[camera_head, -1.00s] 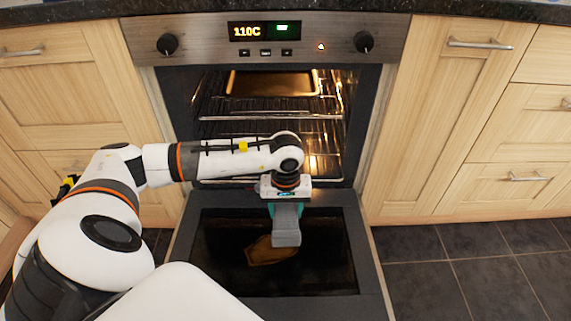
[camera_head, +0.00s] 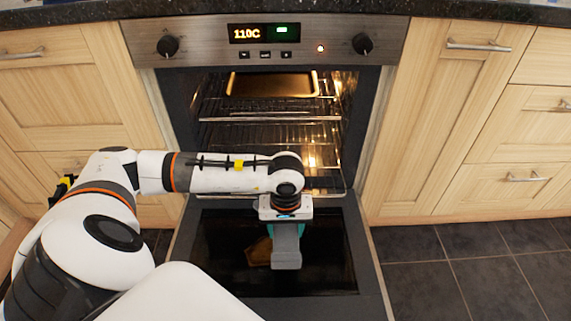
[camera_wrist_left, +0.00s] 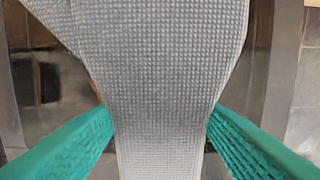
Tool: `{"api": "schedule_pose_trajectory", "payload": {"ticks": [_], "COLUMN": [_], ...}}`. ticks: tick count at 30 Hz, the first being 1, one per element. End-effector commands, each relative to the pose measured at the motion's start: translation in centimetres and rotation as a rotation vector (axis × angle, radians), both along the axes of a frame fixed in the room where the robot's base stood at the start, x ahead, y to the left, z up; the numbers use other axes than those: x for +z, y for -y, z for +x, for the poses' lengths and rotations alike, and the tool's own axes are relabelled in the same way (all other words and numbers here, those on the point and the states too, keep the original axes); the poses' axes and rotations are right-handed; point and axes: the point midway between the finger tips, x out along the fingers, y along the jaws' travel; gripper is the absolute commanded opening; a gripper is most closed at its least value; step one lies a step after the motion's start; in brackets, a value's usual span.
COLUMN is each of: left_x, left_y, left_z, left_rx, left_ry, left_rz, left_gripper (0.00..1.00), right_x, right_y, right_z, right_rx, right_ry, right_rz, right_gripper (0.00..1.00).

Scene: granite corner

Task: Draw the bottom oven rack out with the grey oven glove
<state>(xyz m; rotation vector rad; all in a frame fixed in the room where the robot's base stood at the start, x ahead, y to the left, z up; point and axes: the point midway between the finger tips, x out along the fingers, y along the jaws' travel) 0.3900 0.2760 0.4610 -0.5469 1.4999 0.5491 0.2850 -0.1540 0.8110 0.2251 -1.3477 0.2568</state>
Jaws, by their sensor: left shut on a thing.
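My left gripper (camera_head: 286,229), with teal fingers, is shut on the grey oven glove (camera_head: 286,252). The glove hangs below the fingers, over the lowered oven door. In the left wrist view the glove (camera_wrist_left: 160,70) fills the middle, pinched between both green fingers. The bottom oven rack (camera_head: 318,138) is a set of thin metal bars inside the lit oven, below the upper rack. My left forearm hides much of its front. The gripper and glove are in front of the oven opening, apart from the rack. My right gripper is not in view.
The oven door (camera_head: 330,260) lies open, with a brown patch (camera_head: 259,252) showing at its glass. A baking tray (camera_head: 272,84) sits on the upper rack (camera_head: 270,118). Wooden cupboards flank the oven. Dark floor tiles (camera_head: 450,270) are clear at the right.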

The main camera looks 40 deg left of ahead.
Motion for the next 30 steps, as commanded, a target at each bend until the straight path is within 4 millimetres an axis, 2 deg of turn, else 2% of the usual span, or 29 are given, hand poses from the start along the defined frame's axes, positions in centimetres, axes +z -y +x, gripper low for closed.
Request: {"api": "schedule_pose_trajectory", "payload": {"ticks": [15, 30], "left_x": [0.0, 0.0], "left_y": [0.7, 3.6], "left_z": [-0.8, -4.2], "left_rx": [-0.001, -0.004], "left_ry": [-0.001, 0.0], "left_rz": [-0.002, -0.003], "left_gripper": [0.27, 0.27], "right_x": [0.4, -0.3], "right_y": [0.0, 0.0], "right_z": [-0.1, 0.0], "right_rx": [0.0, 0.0], "right_ry": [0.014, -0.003], "right_rz": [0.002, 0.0], "right_gripper": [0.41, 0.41]}}
